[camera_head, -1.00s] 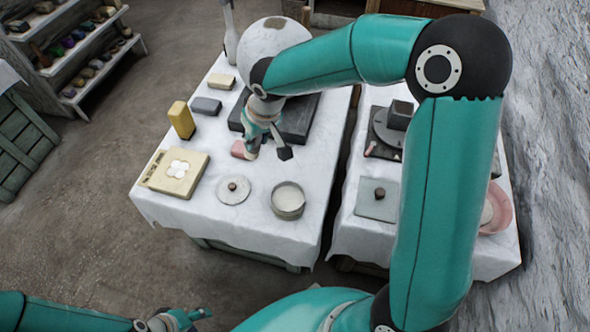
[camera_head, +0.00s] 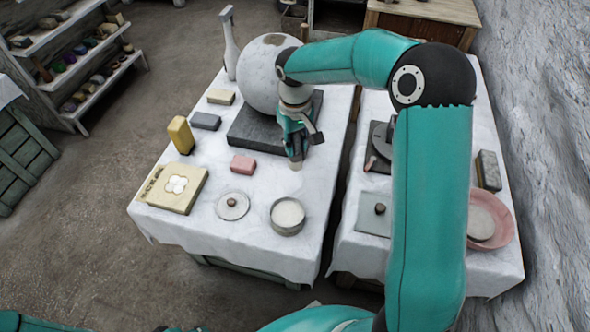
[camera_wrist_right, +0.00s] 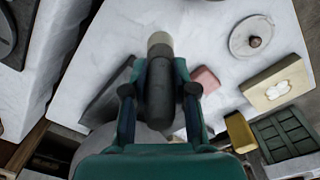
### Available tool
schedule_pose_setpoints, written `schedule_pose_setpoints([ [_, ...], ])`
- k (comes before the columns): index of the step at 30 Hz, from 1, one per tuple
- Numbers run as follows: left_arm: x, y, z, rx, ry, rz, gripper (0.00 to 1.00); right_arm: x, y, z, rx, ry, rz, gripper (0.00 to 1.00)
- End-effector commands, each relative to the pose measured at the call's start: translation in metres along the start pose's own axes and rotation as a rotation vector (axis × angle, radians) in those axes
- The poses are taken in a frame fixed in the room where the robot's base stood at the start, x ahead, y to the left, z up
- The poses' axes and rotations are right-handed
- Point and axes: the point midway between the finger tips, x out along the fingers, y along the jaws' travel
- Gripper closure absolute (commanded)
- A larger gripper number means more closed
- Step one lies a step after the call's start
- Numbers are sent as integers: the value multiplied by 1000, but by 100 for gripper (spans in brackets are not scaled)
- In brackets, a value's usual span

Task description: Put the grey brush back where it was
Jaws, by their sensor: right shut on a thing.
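My right gripper (camera_head: 297,150) is shut on the grey brush, a dark grey cylinder (camera_wrist_right: 160,95) with a pale tip in the right wrist view. In the head view the brush's pale tip (camera_head: 296,165) points down above the white-covered table (camera_head: 260,240), in front of the dark slab (camera_head: 248,133). The fingers hide most of the brush there. Any gap between tip and cloth is too small to tell. My left gripper does not show clearly at the bottom edge.
A speckled plaster sphere (camera_head: 262,75) stands on the slab behind the gripper. A pink block (camera_head: 243,165), a round lid (camera_head: 233,206), a pot (camera_head: 287,216) and a cream box (camera_head: 170,190) are nearby. A second table at right holds a pink bowl (camera_head: 505,225).

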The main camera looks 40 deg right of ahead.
Motion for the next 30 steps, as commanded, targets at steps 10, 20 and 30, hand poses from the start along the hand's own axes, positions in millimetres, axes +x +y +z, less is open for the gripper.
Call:
schedule_pose_setpoints([
  [10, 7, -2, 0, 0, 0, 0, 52, 52, -1, 0, 0, 1, 1, 100],
  [20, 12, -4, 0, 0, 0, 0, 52, 90, -2, 0, -1, -1, 0, 100],
  [30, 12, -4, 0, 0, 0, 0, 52, 96, -2, -1, -2, 2, 0, 100],
])
